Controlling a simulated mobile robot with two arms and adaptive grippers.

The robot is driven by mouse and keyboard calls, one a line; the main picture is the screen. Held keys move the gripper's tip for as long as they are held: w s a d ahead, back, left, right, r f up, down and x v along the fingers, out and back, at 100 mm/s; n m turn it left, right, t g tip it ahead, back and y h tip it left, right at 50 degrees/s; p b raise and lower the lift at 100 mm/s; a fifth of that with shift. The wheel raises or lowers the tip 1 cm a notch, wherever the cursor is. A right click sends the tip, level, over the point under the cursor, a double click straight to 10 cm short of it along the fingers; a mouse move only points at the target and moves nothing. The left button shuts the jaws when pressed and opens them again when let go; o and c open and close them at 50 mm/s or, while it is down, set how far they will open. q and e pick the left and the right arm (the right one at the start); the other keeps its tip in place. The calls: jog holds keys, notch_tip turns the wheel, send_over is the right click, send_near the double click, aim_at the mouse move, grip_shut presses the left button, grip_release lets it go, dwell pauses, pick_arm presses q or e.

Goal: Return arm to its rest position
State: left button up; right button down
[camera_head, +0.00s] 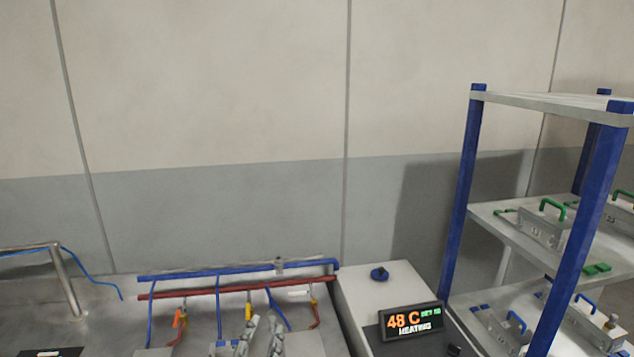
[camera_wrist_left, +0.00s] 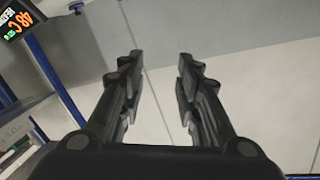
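My left gripper (camera_wrist_left: 160,54) is open and empty in the left wrist view, with a clear gap between its two dark fingers and only the wall behind them. In the head view its two fingers (camera_head: 262,321) show at the bottom, pointing up, in front of the bench with the pipes. The rest of the left arm is below the picture. My right gripper is in neither view.
A blue pipe (camera_head: 215,272) and a red pipe (camera_head: 225,289) with valves run along the metal bench. A heater display (camera_head: 412,321) reads 48 C, HEATING. A blue-posted shelf (camera_head: 462,190) with handled metal parts stands right. The wall (camera_head: 220,90) is bare.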

pick_arm(q)
jog(key=s+a+f+n+g+y, duration=0.1)
jog(key=s+a+f+g, duration=0.25)
jog(key=s+f, duration=0.3)
jog(key=s+a+f+n+g+y, duration=0.1)
jog(key=s+a+f+n+g, duration=0.2)
jog(key=s+f, duration=0.35)
jog(key=s+a+f+g+h, duration=0.1)
jog(key=s+a+f+g, duration=0.15)
jog(key=s, duration=0.65)
jog(key=s+a+f+g, duration=0.1)
jog(key=s+f+g, duration=0.3)
jog(key=s, duration=0.5)
notch_tip(320, 180, down, 36)
jog(key=s+m+g+b, duration=0.1)
jog(key=g+b, duration=0.1)
jog(key=b, duration=0.9)
jog(key=s+a+f+b, duration=0.1)
jog(key=s+f+b, duration=0.2)
jog(key=f, duration=0.6)
jog(key=s+a+f+b, duration=0.1)
jog(key=s+f+b, duration=0.2)
jog(key=s+f, duration=0.5)
jog(key=s+a+f+b, duration=0.1)
jog(key=s+f+b, duration=0.2)
jog(key=s+f, duration=0.3)
notch_tip(320, 180, down, 4)
jog(key=shift+s+r+g, duration=0.1)
jog(key=shift+s+g, duration=0.05)
jog(key=shift+g, duration=0.25)
